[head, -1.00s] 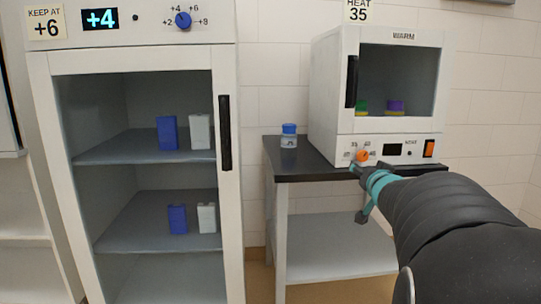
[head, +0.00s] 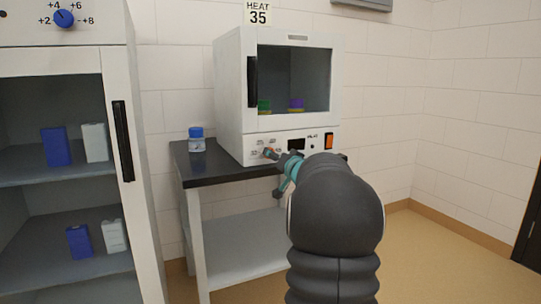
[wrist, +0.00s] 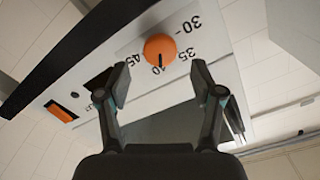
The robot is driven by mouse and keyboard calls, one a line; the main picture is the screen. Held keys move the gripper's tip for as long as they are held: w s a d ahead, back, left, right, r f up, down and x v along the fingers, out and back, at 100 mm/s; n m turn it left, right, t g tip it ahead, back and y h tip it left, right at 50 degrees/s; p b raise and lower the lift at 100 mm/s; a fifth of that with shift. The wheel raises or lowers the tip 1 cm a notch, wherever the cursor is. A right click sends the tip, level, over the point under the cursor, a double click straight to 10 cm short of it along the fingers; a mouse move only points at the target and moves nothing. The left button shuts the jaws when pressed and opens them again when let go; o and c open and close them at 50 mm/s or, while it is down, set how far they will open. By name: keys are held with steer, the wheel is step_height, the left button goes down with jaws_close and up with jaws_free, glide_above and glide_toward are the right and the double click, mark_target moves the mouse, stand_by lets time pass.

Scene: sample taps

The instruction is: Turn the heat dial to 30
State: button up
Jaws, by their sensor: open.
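The orange heat dial (wrist: 160,49) is on the white front panel of the warming cabinet (head: 228,95). In the wrist view the panel appears upside down, with 30, 35, 40 and 45 printed around the dial. A dark mark on the dial seems to point towards 40. My gripper (wrist: 157,83) is open and empty, its two fingers apart and short of the dial; I see no contact.
A sign reading HEAT 35 (head: 257,13) is above the cabinet. An orange switch (head: 329,141) and a dark display (head: 296,144) are on the same panel. A blue-capped jar (head: 196,139) stands on the black tabletop (head: 205,168). A glass-fronted fridge (head: 128,200) is at left.

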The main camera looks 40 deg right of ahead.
steer(key=shift+x, duration=2.25)
steer(key=c, duration=1.1)
